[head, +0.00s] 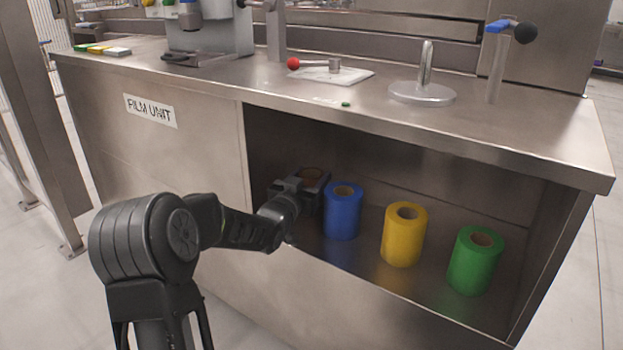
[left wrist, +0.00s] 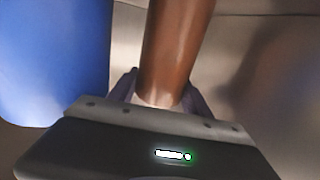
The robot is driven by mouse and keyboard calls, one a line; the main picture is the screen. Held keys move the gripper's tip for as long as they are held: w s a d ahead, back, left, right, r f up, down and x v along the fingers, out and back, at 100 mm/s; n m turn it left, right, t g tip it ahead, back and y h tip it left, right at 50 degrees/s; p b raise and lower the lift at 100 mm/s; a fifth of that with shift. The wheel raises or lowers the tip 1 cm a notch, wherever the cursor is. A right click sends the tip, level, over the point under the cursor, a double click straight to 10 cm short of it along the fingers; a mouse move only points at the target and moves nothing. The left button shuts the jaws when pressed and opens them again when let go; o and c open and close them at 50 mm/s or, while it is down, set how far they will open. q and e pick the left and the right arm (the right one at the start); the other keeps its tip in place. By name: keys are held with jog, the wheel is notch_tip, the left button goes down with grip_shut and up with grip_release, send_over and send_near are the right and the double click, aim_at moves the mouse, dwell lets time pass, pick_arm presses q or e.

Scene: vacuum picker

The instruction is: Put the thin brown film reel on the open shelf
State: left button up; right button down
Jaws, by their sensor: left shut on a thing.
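The thin brown film reel (left wrist: 178,45) stands between the fingers of my left gripper (left wrist: 162,92) in the left wrist view, and the gripper is shut on it. In the head view the brown reel (head: 313,176) shows only its top, behind the gripper (head: 308,190), inside the open shelf (head: 370,262) under the counter. It looks upright at the left end of the row. I cannot tell whether its base touches the shelf floor. My right gripper is not in view.
A blue reel (head: 342,212) stands close to the right of the brown one and also shows in the left wrist view (left wrist: 52,60). A yellow reel (head: 404,236) and a green reel (head: 474,262) stand further right. The counter edge (head: 400,133) overhangs the shelf.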

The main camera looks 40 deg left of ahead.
pick_arm(q)
jog(key=shift+f, duration=0.15)
jog(key=o, duration=1.4)
jog(key=shift+o, duration=0.2)
jog(key=shift+r, duration=0.25)
jog(key=p+v, duration=0.2)
jog(key=v, duration=1)
jog(key=shift+p, duration=0.35)
